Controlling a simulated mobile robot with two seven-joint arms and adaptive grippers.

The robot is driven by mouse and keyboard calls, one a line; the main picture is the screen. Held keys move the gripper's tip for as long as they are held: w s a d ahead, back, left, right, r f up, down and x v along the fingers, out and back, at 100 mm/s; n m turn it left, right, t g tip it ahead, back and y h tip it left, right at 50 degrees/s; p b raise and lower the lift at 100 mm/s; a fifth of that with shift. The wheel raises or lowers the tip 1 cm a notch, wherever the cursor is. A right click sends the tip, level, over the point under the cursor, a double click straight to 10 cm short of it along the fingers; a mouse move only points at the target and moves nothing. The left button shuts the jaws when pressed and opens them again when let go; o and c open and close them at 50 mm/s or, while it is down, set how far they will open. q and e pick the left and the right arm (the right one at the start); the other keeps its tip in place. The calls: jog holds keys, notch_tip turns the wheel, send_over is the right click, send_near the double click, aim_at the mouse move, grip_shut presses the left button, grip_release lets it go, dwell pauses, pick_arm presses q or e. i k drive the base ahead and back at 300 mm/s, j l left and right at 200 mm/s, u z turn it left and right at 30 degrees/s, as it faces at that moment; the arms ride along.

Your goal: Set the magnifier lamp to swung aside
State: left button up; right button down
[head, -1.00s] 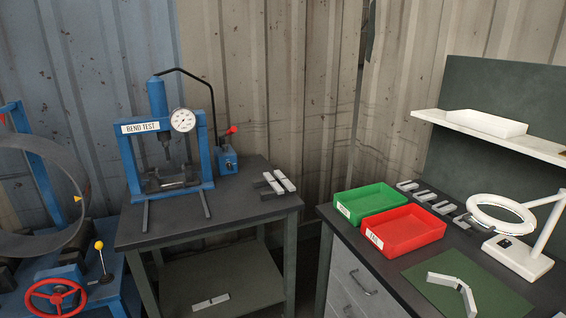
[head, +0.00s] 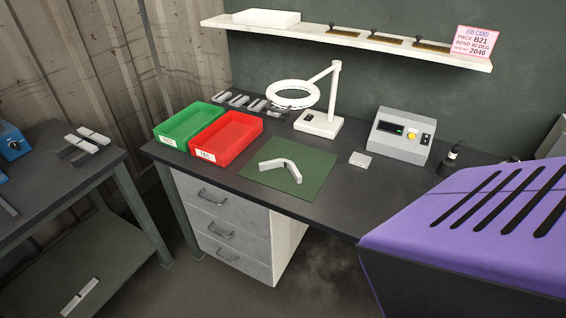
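The white magnifier lamp (head: 293,94) stands on the dark workbench (head: 335,200). Its square base (head: 318,124) sits behind the green mat (head: 292,177), and its upright post (head: 335,92) rises from the base. The ring head hangs to the left of the post, behind the mat and to the right of the red tray. A bent grey metal piece (head: 282,167) lies on the mat. Neither of my grippers is in view.
A green tray (head: 170,127) and red tray (head: 222,152) stand left of the mat. A grey control box (head: 401,134) and small block (head: 360,159) are to the right. A purple slotted panel (head: 480,225) fills the lower right. A shelf (head: 350,40) runs above.

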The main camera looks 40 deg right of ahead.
aim_at(288, 104)
jog(key=k+z, duration=0.1)
jog(key=z, duration=1.15)
